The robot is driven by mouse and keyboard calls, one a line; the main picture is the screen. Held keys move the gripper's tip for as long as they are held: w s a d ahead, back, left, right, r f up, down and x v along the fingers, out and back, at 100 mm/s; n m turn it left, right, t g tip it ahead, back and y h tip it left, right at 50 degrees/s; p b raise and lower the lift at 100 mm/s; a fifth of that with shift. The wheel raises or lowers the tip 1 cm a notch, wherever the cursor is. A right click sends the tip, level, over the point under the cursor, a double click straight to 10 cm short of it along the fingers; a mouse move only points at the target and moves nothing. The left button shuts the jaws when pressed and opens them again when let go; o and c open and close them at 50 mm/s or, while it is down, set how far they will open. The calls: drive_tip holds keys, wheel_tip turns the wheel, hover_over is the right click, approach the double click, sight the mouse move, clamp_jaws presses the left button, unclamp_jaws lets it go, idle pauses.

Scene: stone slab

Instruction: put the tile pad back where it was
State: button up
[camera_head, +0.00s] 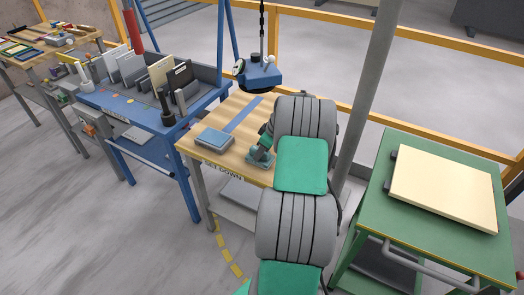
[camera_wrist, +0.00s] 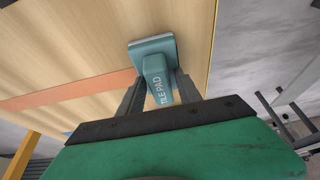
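The tile pad (camera_wrist: 153,45) is a teal block with a flat square base and a raised handle lettered TILE PAD. In the wrist view my gripper (camera_wrist: 160,82) has one finger on each side of the handle, close against it. In the head view the tile pad (camera_head: 259,160) is at the right part of the wooden table (camera_head: 236,118), below my gripper (camera_head: 265,143). Its base looks to be on or just over the wood; I cannot tell which. My arm hides part of the table's right side.
A blue-grey slab (camera_head: 214,138) lies on the table's front left, near SET DOWN lettering. A blue rack (camera_head: 150,110) of upright slabs stands left. A blue device (camera_head: 259,74) hangs behind the table. A green cart (camera_head: 440,240) with a cream slab (camera_head: 445,186) stands right.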

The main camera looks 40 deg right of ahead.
drive_tip(key=shift+o, duration=0.7)
drive_tip(key=shift+r, duration=0.15)
